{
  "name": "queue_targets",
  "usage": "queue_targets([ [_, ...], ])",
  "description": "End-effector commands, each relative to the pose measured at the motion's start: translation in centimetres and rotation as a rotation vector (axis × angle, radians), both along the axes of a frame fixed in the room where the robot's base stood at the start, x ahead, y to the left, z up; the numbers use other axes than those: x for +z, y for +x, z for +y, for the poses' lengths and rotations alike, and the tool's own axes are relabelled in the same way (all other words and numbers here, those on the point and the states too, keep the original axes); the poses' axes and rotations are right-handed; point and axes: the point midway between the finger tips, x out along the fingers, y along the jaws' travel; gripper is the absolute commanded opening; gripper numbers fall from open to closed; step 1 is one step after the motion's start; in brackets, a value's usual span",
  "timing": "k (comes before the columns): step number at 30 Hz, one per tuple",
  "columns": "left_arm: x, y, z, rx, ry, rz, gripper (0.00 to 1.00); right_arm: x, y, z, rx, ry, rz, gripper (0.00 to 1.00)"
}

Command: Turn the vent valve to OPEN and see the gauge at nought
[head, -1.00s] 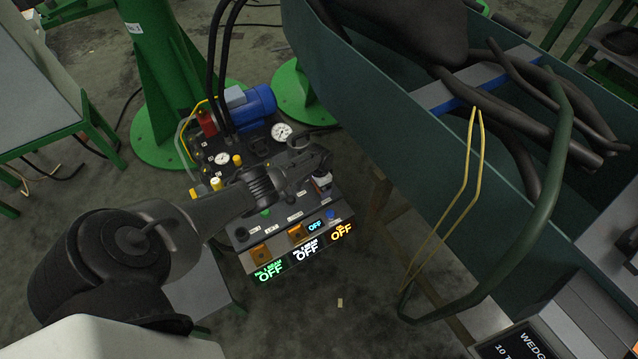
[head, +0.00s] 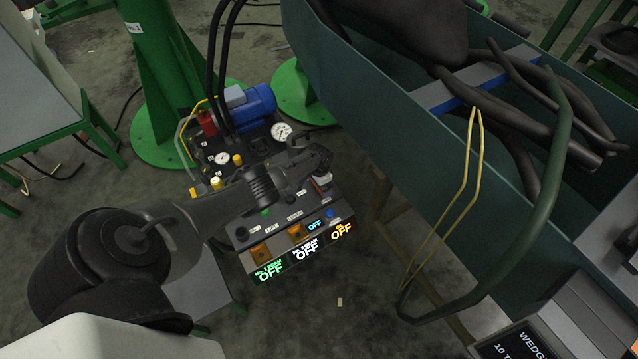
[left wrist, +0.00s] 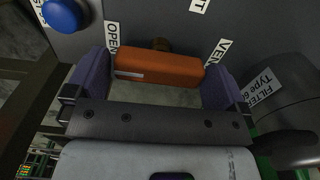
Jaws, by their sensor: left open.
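The vent valve's orange handle (left wrist: 158,68) shows in the left wrist view, lying across between my two purple fingertips. Its left end is beside the OPEN label (left wrist: 112,38), and a label starting "VEN" (left wrist: 219,50) is above its right end. My left gripper (left wrist: 158,78) is open around the handle, one finger near each end; I cannot tell if they touch it. In the head view my left gripper (head: 318,165) is over the right part of the console and hides the handle. Two white gauges, one small (head: 222,158) and one larger (head: 281,131), show; their needles are too small to read.
A blue button (left wrist: 65,14) is close to the left finger, and a dark filter body (left wrist: 285,105) is close to the right one. The console front (head: 305,250) shows lit OFF displays. A green trough (head: 400,130) stands right of the console. A blue motor (head: 250,105) is behind.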

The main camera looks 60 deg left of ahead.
Motion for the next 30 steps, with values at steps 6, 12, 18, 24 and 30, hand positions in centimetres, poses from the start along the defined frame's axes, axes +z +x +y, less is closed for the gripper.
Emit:
queue_targets([
  [6, 2.6, 0.0, 0.0, -0.001, 0.001, 0.000, 1.00, 2.3, 0.0, -0.1, 0.004, -0.005, 0.000, 0.43],
  [12, 6.2, 0.0, 0.0, -0.001, 0.001, 0.000, 1.00, 5.3, 0.0, -0.1, 0.003, -0.004, 0.000, 0.43],
  [18, 9.7, 0.0, 0.1, -0.001, 0.001, -0.002, 1.00, 7.8, 0.0, -0.1, 0.002, -0.002, 0.000, 0.43],
  [24, 12.2, 0.0, 0.0, -0.001, 0.001, -0.001, 1.00, 9.5, 0.0, 0.1, -0.001, 0.003, -0.001, 0.43],
  [30, 13.5, 0.0, 0.0, 0.001, 0.000, 0.000, 1.00, 10.3, 0.0, 0.2, -0.004, 0.005, 0.000, 0.43],
])
